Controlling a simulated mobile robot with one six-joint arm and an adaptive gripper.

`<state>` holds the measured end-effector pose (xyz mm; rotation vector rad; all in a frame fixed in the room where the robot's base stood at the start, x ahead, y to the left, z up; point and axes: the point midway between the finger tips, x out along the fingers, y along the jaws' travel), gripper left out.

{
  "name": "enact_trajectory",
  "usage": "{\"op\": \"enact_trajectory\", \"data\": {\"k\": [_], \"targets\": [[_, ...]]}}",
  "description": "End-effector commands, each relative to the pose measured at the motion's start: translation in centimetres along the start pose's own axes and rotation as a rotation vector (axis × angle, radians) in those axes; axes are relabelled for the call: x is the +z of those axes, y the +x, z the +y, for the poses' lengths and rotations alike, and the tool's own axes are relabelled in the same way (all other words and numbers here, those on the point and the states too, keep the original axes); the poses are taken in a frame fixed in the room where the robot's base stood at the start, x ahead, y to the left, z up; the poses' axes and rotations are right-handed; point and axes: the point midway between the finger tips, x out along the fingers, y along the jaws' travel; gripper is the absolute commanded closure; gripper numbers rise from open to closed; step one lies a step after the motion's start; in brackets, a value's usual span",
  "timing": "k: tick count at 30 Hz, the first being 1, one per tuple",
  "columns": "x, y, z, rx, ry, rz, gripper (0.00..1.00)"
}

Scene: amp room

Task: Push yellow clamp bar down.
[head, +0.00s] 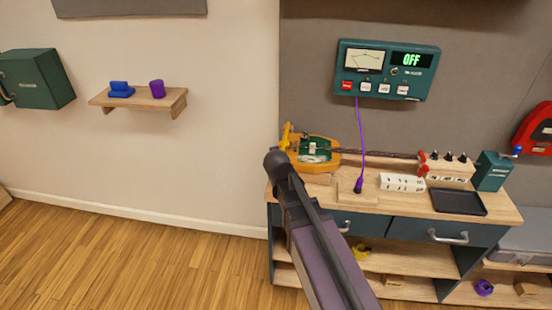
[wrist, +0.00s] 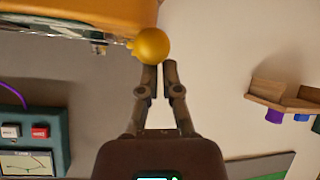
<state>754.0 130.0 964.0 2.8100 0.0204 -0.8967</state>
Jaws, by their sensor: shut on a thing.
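The yellow clamp bar (head: 287,133) stands up at the left end of the orange device (head: 318,166) on the bench. In the wrist view its round yellow knob (wrist: 152,46) is at the tips of my gripper (wrist: 161,70). The fingers are nearly together and shut on the knob end, though the exact contact is hard to see. In the head view my arm hides the gripper and part of the device's left side.
A teal meter reading OFF (head: 388,70) hangs above the bench, with a purple cable running down. A white socket strip (head: 402,183) and a black tray (head: 459,202) lie to the right. A wall shelf (head: 138,101) is at left; the floor there is clear.

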Motion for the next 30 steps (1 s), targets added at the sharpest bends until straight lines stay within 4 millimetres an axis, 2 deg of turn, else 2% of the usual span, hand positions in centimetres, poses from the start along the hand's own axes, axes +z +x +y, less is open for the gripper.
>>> {"op": "enact_trajectory", "data": {"k": [1,11,17,28,29,30], "targets": [[1.1,-0.2,0.1,0.002,0.01,-0.033,1.0],[1.0,-0.3,0.1,0.002,0.01,-0.032,1.0],[0.0,-0.6,0.1,0.001,0.01,-0.026,1.0],[-3.9,-1.5,-0.1,-0.001,0.002,0.003,1.0],[-4.1,-1.6,-0.1,-0.001,0.002,0.005,1.0],[-3.1,-2.7,-0.3,-0.002,0.0,0.005,1.0]]}}
